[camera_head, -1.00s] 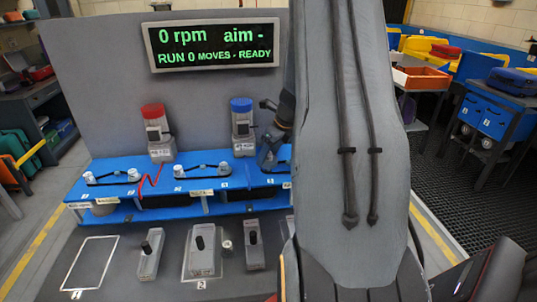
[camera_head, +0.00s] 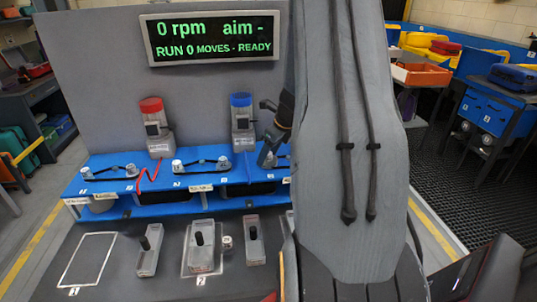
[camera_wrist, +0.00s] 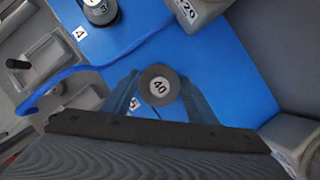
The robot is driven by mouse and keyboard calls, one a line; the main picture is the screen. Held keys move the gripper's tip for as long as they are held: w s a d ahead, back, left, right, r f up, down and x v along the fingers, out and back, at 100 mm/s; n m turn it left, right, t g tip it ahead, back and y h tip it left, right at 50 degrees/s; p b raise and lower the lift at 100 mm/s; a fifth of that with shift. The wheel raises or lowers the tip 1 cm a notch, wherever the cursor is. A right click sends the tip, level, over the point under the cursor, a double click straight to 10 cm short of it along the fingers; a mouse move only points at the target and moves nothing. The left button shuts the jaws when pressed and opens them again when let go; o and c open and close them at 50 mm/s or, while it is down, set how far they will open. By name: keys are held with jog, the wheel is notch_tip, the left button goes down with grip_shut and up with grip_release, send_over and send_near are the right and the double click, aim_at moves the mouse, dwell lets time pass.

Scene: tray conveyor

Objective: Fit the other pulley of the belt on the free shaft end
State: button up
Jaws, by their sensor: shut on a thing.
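My gripper (camera_wrist: 160,86) is shut on a round dark grey pulley marked 40 (camera_wrist: 159,87), seen face-on in the wrist view. The pulley is over the blue deck (camera_wrist: 232,72), near the label 5; I cannot tell its height. Another pulley, marked 3 (camera_wrist: 97,6), sits at the top left by label 4. No belt running from the held pulley can be made out. The free shaft end cannot be picked out. In the head view my gripper (camera_head: 270,148) is at the deck's right end, partly behind my own arm.
Two belted pulley pairs stand on the deck, one at left (camera_head: 110,170) and one mid-deck (camera_head: 200,165). Behind stand the red-capped unit (camera_head: 158,140) and the blue-capped unit (camera_head: 243,135). Lever boxes (camera_head: 149,255) stand in front. The display (camera_head: 213,38) reads 0 rpm.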

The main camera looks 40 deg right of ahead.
aim_at(276, 162)
jog(key=shift+f, duration=0.3)
jog(key=o, duration=1.3)
jog(key=shift+c, duration=0.2)
jog(key=shift+r, duration=0.1)
jog(key=b+v, duration=0.1)
jog(key=v, duration=0.6)
jog(key=shift+b, duration=0.35)
jog(key=shift+s+r, duration=0.2)
jog(key=shift+r, duration=0.05)
jog(key=shift+d, duration=0.1)
